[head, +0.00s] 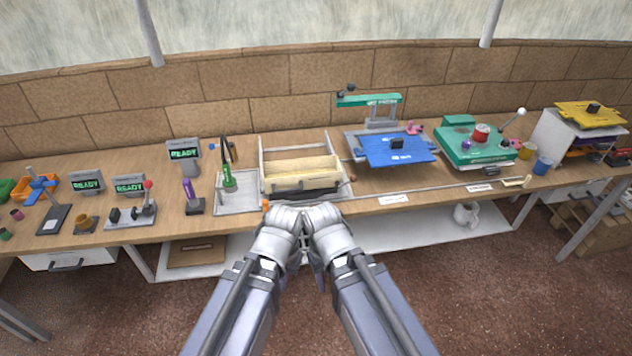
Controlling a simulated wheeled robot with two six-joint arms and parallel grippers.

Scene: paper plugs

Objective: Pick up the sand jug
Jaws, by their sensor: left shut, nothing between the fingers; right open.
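A pale, off-white jug (466,213) with a handle stands on the white lower shelf under the bench, right of centre. It is the only jug I can make out, and its contents are hidden. My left gripper (302,258) is shut and empty, low in front of the bench at the middle. My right gripper (319,272) is open and empty close beside it. Both are small and partly hidden by my own arms. Both are well to the left of the jug and apart from it.
The wooden bench top (375,205) runs above the jug. A grey leg (595,222) is at right. The floor in front is clear.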

